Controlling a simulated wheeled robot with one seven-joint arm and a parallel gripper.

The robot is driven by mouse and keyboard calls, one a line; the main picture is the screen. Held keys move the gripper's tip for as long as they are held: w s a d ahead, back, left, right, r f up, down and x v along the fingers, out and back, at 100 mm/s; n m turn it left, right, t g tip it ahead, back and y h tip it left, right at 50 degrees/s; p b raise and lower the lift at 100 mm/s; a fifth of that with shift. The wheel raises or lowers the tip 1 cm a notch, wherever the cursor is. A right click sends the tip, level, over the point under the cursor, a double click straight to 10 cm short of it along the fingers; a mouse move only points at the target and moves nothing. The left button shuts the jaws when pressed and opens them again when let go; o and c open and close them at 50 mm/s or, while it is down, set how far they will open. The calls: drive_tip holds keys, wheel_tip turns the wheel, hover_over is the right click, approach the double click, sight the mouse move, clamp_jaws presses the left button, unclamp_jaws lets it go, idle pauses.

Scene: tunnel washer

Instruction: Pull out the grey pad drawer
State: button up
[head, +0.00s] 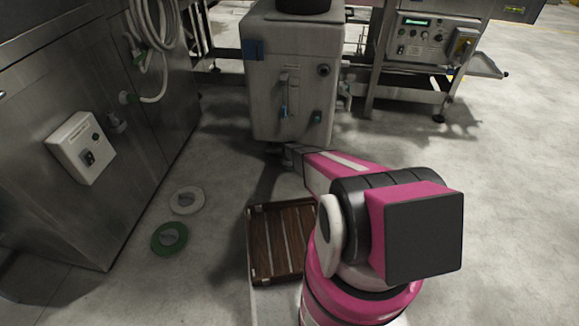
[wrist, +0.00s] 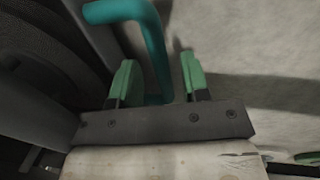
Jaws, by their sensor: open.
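My gripper (wrist: 160,64) is open in the wrist view, with its two green fingers apart. A bent teal handle (wrist: 126,11) runs down between the fingers. I cannot tell whether either finger touches it. In the head view my gripper (head: 284,152) is low in front of the grey cabinet (head: 262,82), near its bottom edge. Teal handles (head: 284,110) show on the cabinet's front. I cannot make out the grey pad drawer's outline. A dark ribbed surface (wrist: 40,45) lies left of the handle in the wrist view.
A steel machine (head: 60,210) with hoses stands at left. A wooden slatted crate (head: 262,240) sits beside my arm. Open floor (head: 510,190) extends to the right.

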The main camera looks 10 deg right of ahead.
clamp_jaws()
drive_tip(key=shift+s, duration=0.1)
